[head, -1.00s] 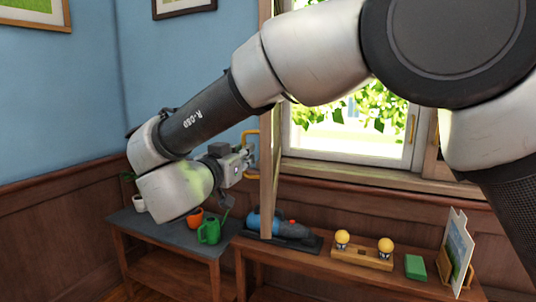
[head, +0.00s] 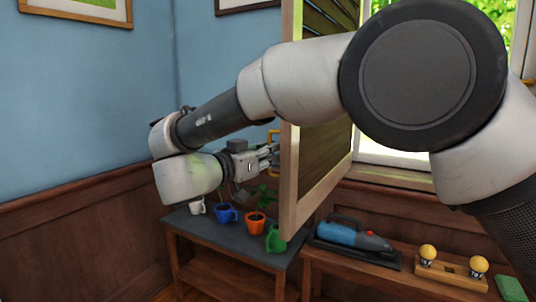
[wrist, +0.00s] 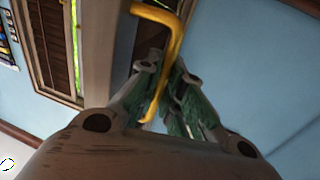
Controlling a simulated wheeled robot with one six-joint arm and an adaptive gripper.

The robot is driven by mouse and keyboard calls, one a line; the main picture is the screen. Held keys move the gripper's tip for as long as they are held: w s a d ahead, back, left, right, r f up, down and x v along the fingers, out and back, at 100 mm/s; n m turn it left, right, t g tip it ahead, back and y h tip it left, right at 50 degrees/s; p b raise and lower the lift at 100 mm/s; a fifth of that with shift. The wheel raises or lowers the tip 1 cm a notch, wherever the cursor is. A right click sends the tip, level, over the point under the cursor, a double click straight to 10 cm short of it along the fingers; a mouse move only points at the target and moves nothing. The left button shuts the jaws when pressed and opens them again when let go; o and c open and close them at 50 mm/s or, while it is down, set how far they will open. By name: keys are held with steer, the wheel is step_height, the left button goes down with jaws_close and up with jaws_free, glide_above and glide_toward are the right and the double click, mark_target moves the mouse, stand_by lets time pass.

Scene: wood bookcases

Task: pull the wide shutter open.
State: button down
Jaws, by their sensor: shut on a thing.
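The wide shutter (head: 319,145) is a louvred panel in a light wood frame, swung out from the window (head: 400,100) and standing at an angle into the room. Its yellow handle (head: 272,140) is at the panel's left edge, and the same handle shows large in the wrist view (wrist: 172,45). My gripper (head: 270,156) is at the handle. In the wrist view my gripper's fingers (wrist: 168,100) are closed around the handle bar, one on each side. My arm hides part of the shutter and window.
A dark-topped table (head: 240,238) below holds a blue cup (head: 227,214), an orange pot (head: 256,222) and a green watering can (head: 275,240). A bench (head: 395,280) to its right holds a blue handheld vacuum (head: 345,233).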

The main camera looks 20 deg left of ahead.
steer(key=shift+w+d+r, duration=0.1)
steer(key=shift+r, duration=0.05)
steer(key=c, duration=1.8)
jaws_free()
steer(key=shift+c, duration=0.2)
steer(key=v, duration=1.2)
